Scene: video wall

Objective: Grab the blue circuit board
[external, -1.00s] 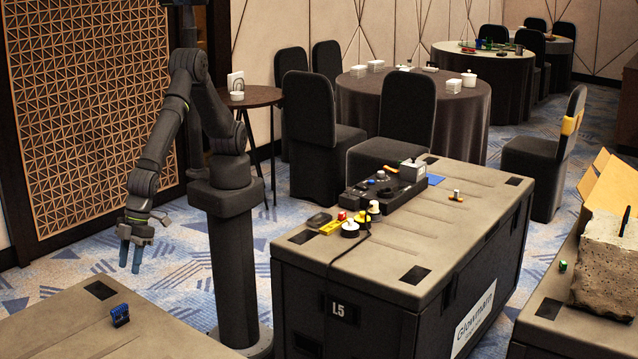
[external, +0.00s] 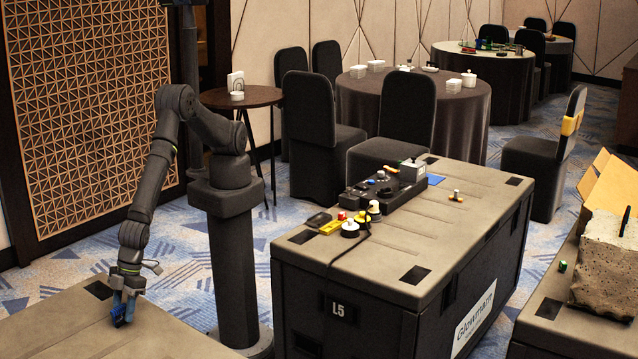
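The blue circuit board (external: 118,317) is on the grey case top (external: 60,325) at the lower left. It is partly hidden behind my gripper's fingers. My gripper (external: 125,308) points down at the board, with its blue fingertips at the board and close to the case top. The board looks tilted between or against the fingers. The view is too small and blocked to tell whether the fingers are closed on it.
A second case (external: 455,235) in the middle holds a black control box (external: 375,193), a yellow piece (external: 331,227) and several small parts. At the right, another case bears a rough stone block (external: 607,262). The lower-left case top is otherwise clear.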

